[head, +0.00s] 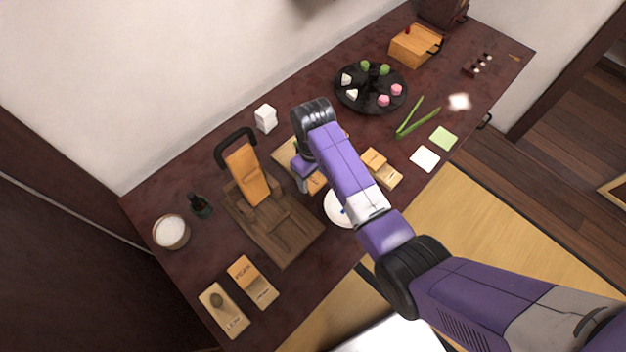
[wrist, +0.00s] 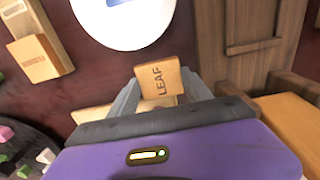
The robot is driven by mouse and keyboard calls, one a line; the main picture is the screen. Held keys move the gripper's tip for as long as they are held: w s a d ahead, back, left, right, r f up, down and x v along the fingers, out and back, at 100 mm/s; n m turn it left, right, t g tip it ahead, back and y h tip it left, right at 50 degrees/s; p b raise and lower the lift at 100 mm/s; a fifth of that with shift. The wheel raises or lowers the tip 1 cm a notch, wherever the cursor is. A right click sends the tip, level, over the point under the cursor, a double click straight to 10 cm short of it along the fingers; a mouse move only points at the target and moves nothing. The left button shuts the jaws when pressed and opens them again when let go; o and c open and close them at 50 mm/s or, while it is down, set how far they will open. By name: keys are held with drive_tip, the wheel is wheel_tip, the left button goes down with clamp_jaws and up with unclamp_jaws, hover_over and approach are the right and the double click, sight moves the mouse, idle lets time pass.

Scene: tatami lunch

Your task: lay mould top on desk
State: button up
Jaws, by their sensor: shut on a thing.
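My gripper (head: 308,182) is over the middle of the dark reddish desk (head: 300,262), mostly behind my own arm in the head view. In the wrist view my gripper (wrist: 168,95) is shut on a small pale wooden block marked LEAF (wrist: 158,82), which I take to be the mould top. A bit of this block (head: 317,183) shows beside the fingers in the head view. The white plate with a blue mark (head: 337,212) lies just beyond the block in the wrist view (wrist: 125,32). I cannot tell whether the block touches the desk.
Wooden mould pieces (head: 382,168) lie right of my arm, and others (head: 252,282) at the front left. A dark wooden board with an upright orange block (head: 285,250) stands left. A black round tray (head: 362,100) holds sweets. Bare desk shows between them.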

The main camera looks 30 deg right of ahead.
sight(313, 179)
drive_tip(key=shift+f, duration=1.15)
drive_tip(key=shift+f, duration=0.1)
drive_tip(key=shift+f, duration=0.1)
drive_tip(key=o, duration=1.3)
drive_tip(key=shift+o, duration=0.2)
wheel_tip(313, 179, up, 12)
drive_tip(key=shift+r+b, duration=0.2)
drive_tip(key=shift+b, duration=0.1)
drive_tip(key=shift+w, duration=0.1)
